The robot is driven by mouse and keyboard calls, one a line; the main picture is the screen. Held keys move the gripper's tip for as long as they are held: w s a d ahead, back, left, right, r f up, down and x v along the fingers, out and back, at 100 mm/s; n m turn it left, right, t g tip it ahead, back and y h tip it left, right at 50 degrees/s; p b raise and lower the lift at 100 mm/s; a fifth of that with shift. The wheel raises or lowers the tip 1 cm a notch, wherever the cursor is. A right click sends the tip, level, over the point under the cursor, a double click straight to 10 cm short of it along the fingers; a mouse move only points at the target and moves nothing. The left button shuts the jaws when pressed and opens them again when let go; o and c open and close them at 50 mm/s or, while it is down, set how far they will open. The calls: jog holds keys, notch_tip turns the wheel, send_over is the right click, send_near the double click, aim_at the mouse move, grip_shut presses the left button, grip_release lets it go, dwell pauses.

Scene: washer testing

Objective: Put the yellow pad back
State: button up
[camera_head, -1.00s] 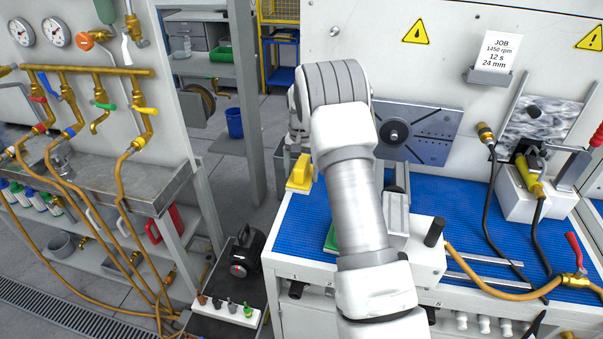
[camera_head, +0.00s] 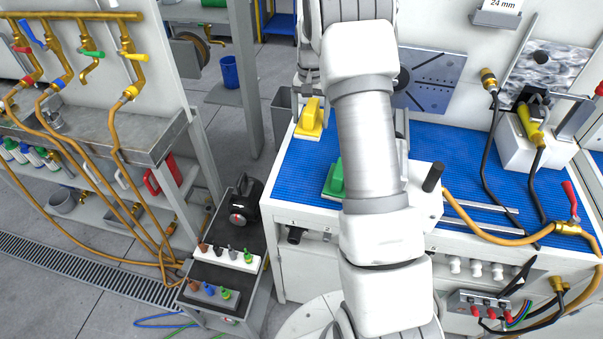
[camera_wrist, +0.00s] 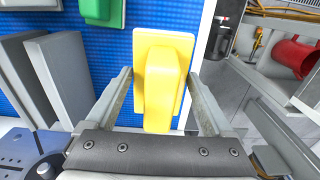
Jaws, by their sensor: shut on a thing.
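The yellow pad (camera_head: 310,120) is at the far left corner of the blue mat (camera_head: 300,165) on the bench. I cannot tell whether it touches the mat. In the wrist view, the yellow pad (camera_wrist: 163,75) has its raised grip between the two fingers of my gripper (camera_wrist: 157,82), which is shut on it. In the head view my gripper (camera_head: 306,82) is partly hidden behind my arm. A green pad (camera_head: 333,180) lies on the mat nearer the front, partly covered by my arm; it also shows in the wrist view (camera_wrist: 103,12).
A grey plate with a disc (camera_head: 428,80) stands at the back of the bench. Hoses and a white block (camera_head: 515,140) are at the right. A low cart (camera_head: 232,250) with small nozzles stands left of the bench. Bare mat shows in front of the yellow pad.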

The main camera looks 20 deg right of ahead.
jog(key=s+b, duration=0.1)
jog(key=s, duration=0.4)
jog(key=s+d+b, duration=0.1)
jog(key=s+b, duration=0.1)
jog(key=s, duration=0.3)
jog(key=s+d+b, duration=0.1)
jog(key=s+b, duration=0.1)
jog(key=s, duration=0.3)
jog(key=shift+s+r, duration=0.2)
jog(key=shift+r, duration=0.1)
jog(key=shift+a+f, duration=0.2)
jog(key=shift+a, duration=0.05)
jog(key=w+a+f, duration=0.4)
jog(key=a, duration=0.1)
jog(key=w+a+f+b, duration=0.1)
jog(key=w+a+f, duration=0.1)
jog(key=w+a, duration=0.1)
jog(key=shift+a+f, duration=0.2)
jog(key=shift+f, duration=2.05)
